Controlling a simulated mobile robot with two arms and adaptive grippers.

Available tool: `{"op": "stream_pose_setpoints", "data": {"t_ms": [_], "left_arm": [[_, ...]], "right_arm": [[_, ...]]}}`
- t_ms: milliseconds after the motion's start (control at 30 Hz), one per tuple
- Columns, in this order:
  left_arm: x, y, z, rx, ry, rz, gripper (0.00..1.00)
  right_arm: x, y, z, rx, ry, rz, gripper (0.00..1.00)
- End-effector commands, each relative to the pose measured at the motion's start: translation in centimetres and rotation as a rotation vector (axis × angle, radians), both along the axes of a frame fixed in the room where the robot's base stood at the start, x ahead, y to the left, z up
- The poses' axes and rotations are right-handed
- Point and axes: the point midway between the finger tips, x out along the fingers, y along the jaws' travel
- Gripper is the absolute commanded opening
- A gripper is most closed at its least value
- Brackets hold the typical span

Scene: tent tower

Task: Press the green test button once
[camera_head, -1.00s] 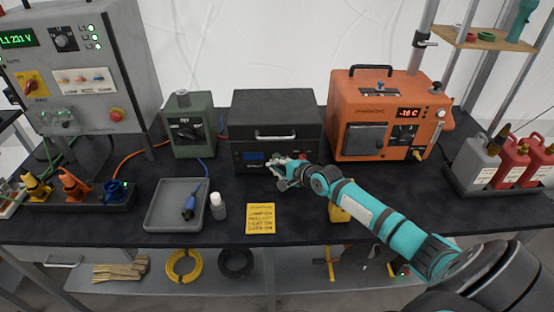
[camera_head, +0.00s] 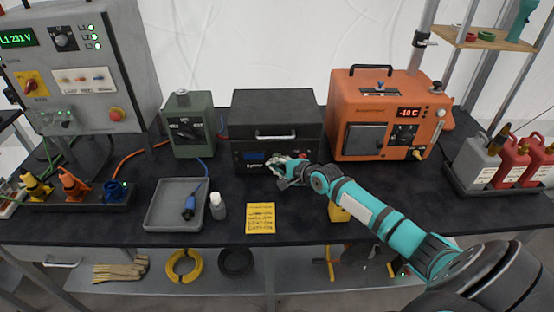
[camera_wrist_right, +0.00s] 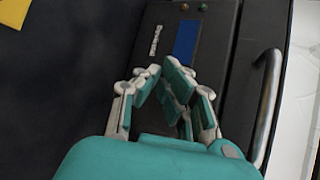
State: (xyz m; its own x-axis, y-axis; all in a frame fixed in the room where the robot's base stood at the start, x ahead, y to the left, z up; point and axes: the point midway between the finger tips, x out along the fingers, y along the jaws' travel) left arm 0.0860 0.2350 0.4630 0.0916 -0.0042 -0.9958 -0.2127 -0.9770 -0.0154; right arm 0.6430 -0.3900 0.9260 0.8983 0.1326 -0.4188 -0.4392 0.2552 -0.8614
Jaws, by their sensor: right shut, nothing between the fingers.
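The black box (camera_head: 275,109) with a silver handle stands at the back middle of the bench in the head view. Its front panel carries a blue display (camera_head: 253,156), which also shows in the right wrist view (camera_wrist_right: 186,43). My right gripper (camera_head: 276,164) is shut and empty, in front of this panel to the right of the display. In the right wrist view its fingers (camera_wrist_right: 168,82) cover part of the panel. I cannot make out a green test button; the fingers may hide it. Whether the fingertips touch the panel cannot be told. My left gripper is not in view.
A green box (camera_head: 188,125) stands left of the black box and an orange unit (camera_head: 390,100) right of it.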

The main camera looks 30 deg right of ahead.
Motion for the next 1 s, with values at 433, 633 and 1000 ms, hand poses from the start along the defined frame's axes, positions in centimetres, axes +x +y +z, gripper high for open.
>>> {"op": "stream_pose_setpoints", "data": {"t_ms": [433, 633, 1000], "left_arm": [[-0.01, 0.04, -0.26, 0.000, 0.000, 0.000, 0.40], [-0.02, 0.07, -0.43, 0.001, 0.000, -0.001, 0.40], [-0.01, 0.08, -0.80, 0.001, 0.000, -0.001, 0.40]], "right_arm": [[0.40, -0.22, 0.05, -0.001, -0.001, 0.000, 0.00], [0.52, -0.31, 0.00, 0.000, -0.001, 0.000, 0.00], [0.91, -0.58, -0.02, -0.001, 0.000, 0.000, 0.00]]}}
